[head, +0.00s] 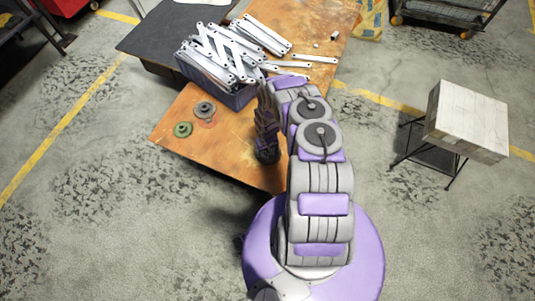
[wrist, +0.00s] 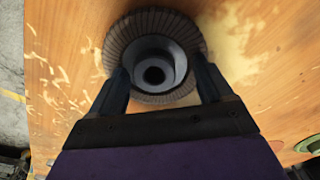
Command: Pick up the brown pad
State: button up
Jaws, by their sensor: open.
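The brown pad (wrist: 117,42) is a round, pleated disc with a grey hub and a dark centre hole. It lies on the wooden tabletop at the top middle of the wrist view. In the head view the pad (head: 267,156) is a dark round shape near the table's front edge, mostly hidden under my gripper. My gripper (wrist: 163,78) is open, its two fingers overlapping the pad's near part in the picture, one on each side of the hub. Whether they touch it, I cannot tell. In the head view my gripper (head: 266,132) points down over it.
Left of my gripper lie a green disc (head: 183,129), a grey disc (head: 205,108) and a reddish disc (head: 208,123). Behind them stands a box (head: 236,99) heaped with galvanized brackets (head: 220,55). The wooden table (head: 235,160) is bare between the discs and my gripper.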

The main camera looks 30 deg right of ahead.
jog(key=shift+d+f, duration=0.1)
jog(key=shift+d, duration=0.5)
jog(key=c, duration=0.4)
jog(key=shift+a, duration=0.4)
jog(key=c, duration=0.6)
jog(key=shift+c, duration=1.4)
jog(key=shift+d, duration=0.2)
jog(key=shift+d, duration=0.1)
jog(key=shift+r+p, duration=0.4)
jog(key=shift+r, duration=0.3)
jog(key=shift+a+r+p, duration=0.2)
jog(key=shift+r+p, duration=0.35)
jog(key=shift+r, duration=0.65)
jog(key=s+a, duration=0.1)
jog(key=a, duration=0.4)
jog(key=s+a+r+b, duration=0.1)
jog(key=s+a, duration=0.1)
jog(key=a, duration=0.3)
jog(key=s+a, duration=0.2)
jog(key=a, duration=0.3)
jog(key=shift+s+r+b, duration=0.15)
jog(key=shift+s+b, duration=0.1)
jog(key=shift+b, duration=0.1)
